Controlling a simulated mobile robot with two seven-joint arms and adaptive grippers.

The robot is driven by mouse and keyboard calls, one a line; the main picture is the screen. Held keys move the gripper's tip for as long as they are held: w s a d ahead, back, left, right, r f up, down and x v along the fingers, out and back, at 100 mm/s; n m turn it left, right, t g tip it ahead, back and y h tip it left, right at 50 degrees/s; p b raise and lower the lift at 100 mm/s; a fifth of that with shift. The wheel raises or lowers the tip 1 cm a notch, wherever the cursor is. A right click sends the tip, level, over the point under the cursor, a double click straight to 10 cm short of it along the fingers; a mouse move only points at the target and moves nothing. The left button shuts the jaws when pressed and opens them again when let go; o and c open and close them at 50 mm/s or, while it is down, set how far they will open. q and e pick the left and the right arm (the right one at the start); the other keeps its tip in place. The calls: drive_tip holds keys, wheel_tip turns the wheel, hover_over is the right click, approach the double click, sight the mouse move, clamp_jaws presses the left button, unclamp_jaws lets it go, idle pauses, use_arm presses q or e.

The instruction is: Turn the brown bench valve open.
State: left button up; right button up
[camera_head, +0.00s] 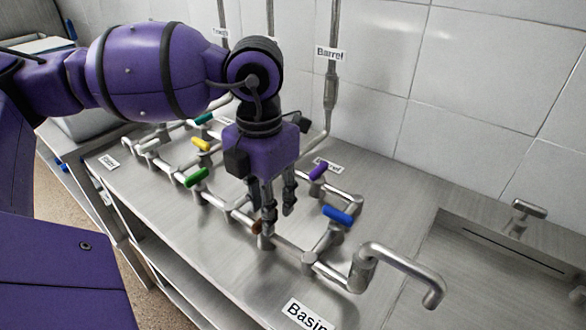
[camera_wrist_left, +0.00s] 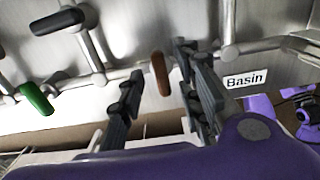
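The brown valve (camera_head: 257,228) is on the front pipe of the bench, partly hidden behind my left gripper's finger in the head view. My left gripper (camera_head: 279,212) points down over that pipe with its two fingers apart. In the left wrist view the brown handle (camera_wrist_left: 160,74) shows between the spread fingers of the left gripper (camera_wrist_left: 158,65), with a gap on each side. I cannot tell whether a finger touches it. My right gripper is not identifiable in either view.
Other handles are close by: green (camera_head: 196,177), yellow (camera_head: 201,144), blue (camera_head: 338,215) and purple (camera_head: 318,171). A bent spout (camera_head: 405,268) stands on the right, by the sink (camera_head: 500,275). The Basin label (camera_head: 306,314) lies at the bench front. A tiled wall (camera_head: 470,80) closes the back.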

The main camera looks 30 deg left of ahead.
use_arm(q)
drive_tip(key=shift+f, duration=0.75)
use_arm(e)
drive_tip(key=shift+w+f, duration=0.1)
use_arm(q)
clamp_jaws()
use_arm(e)
drive_tip(key=shift+w, duration=0.15)
